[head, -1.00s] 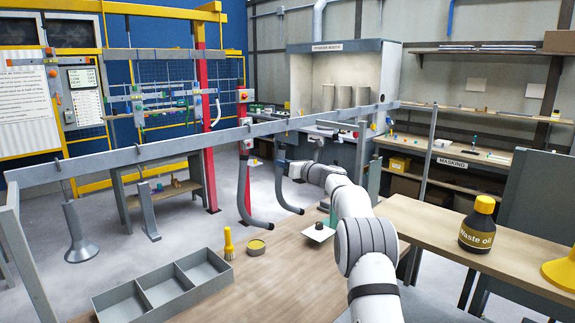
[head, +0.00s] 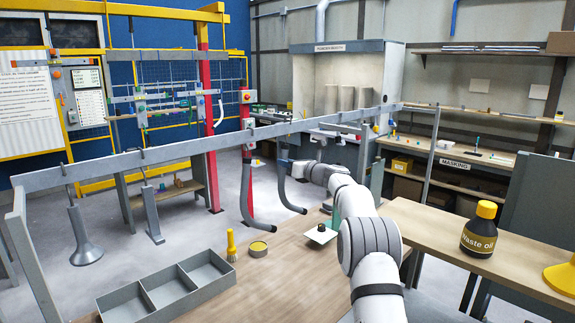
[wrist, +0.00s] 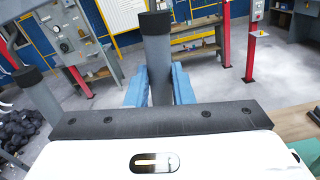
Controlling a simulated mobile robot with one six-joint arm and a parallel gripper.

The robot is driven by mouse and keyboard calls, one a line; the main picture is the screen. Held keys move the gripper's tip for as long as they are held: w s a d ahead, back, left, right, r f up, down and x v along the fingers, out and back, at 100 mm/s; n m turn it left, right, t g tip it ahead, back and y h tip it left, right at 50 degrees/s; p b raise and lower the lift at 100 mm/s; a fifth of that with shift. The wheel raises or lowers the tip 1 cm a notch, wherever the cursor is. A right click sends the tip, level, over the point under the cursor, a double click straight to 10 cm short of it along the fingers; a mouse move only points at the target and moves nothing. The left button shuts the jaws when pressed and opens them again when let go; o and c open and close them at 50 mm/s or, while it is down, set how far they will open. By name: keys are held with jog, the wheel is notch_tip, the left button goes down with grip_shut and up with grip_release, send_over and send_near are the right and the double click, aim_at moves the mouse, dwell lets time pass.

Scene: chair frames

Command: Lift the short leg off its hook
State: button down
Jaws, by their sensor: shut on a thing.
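In the head view my gripper (head: 291,169) reaches the grey curved leg (head: 284,188) that hangs nearest to it below the rail. In the wrist view my blue finger pads (wrist: 156,86) are shut on both sides of an upright grey tube with a dark cap (wrist: 156,50). Its lower part is hidden behind the gripper body. Another curved leg (head: 246,193) hangs just left of it in the head view. I cannot tell whether the held leg has left its hook.
The long grey rail (head: 200,144) runs across, with a cone-footed leg (head: 85,245) and a flat-footed leg (head: 152,215) hanging at left.

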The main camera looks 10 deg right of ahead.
jog(key=shift+r+p, duration=0.45)
jog(key=shift+r, duration=0.15)
dwell(0.7)
jog(key=shift+r, duration=0.1)
jog(key=shift+p+x, duration=1.1)
jog(key=shift+p, duration=0.5)
jog(key=shift+w+a+p, duration=0.25)
jog(key=shift+w+p, duration=0.05)
jog(key=shift+p, duration=0.05)
